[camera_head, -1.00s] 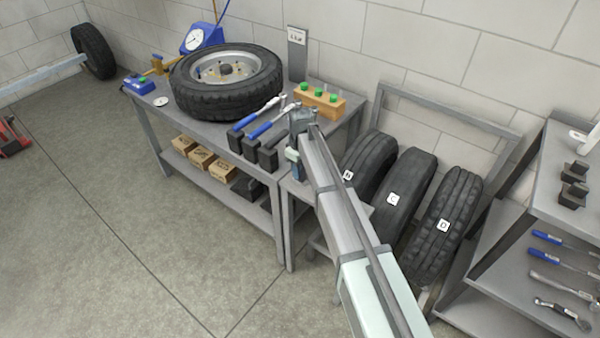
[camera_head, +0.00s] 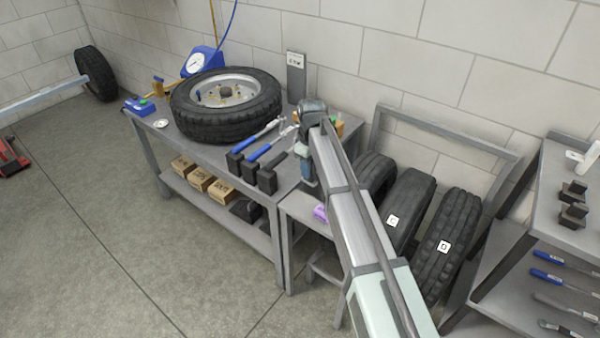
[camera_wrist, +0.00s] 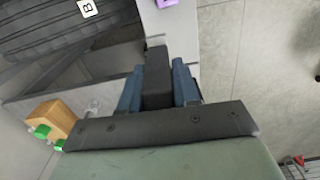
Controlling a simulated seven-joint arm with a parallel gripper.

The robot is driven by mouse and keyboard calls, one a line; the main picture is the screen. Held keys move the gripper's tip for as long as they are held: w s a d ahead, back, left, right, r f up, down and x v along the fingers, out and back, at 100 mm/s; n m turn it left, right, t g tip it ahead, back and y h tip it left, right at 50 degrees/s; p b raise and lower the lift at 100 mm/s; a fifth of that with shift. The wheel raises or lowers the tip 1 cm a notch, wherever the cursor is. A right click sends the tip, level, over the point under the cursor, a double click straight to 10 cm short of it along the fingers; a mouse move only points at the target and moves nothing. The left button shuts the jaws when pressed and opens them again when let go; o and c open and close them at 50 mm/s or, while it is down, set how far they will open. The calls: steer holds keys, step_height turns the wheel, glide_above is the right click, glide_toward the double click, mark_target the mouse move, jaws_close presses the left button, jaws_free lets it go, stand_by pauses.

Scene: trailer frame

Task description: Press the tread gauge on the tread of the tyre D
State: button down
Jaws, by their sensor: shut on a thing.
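Tyre D (camera_head: 455,232) leans upright at the right end of a row of tyres, its white D label (camera_head: 443,247) facing the head camera. My gripper (camera_head: 307,170) is above the right end of the workbench, left of the tyres and well apart from tyre D. In the wrist view my blue fingers (camera_wrist: 158,88) are shut on a dark grey block (camera_wrist: 157,75) that sticks out past their tips. I cannot tell for sure whether this block is the tread gauge. Tyre D is not in the wrist view.
Tyre C (camera_head: 408,208) stands beside tyre D; tyre B (camera_wrist: 70,35) is partly hidden by my arm in the head view. A purple thing (camera_head: 320,213) lies on a low stand. A metal frame (camera_head: 450,128) stands behind the tyres, a shelf (camera_head: 560,190) at right.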

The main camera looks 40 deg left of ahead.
steer(key=w+d+f+m, duration=0.1)
steer(key=w+d+m, duration=0.1)
steer(key=w+d, duration=0.8)
steer(key=w+d+f+m, duration=0.1)
steer(key=w+d, duration=0.9)
steer(key=d, duration=1)
steer(key=w+d+f+m, duration=0.1)
steer(key=w+d+m, duration=0.2)
steer(key=w+d, duration=0.7)
steer(key=d, duration=0.6)
steer(key=shift+w+m, duration=0.25)
steer(key=shift+m, duration=0.05)
steer(key=shift+f, duration=0.1)
steer(key=shift+a+f, duration=0.1)
steer(key=shift+f, duration=2.6)
steer(key=shift+f, duration=0.65)
steer(key=shift+r, duration=0.1)
steer(key=shift+r, duration=2.95)
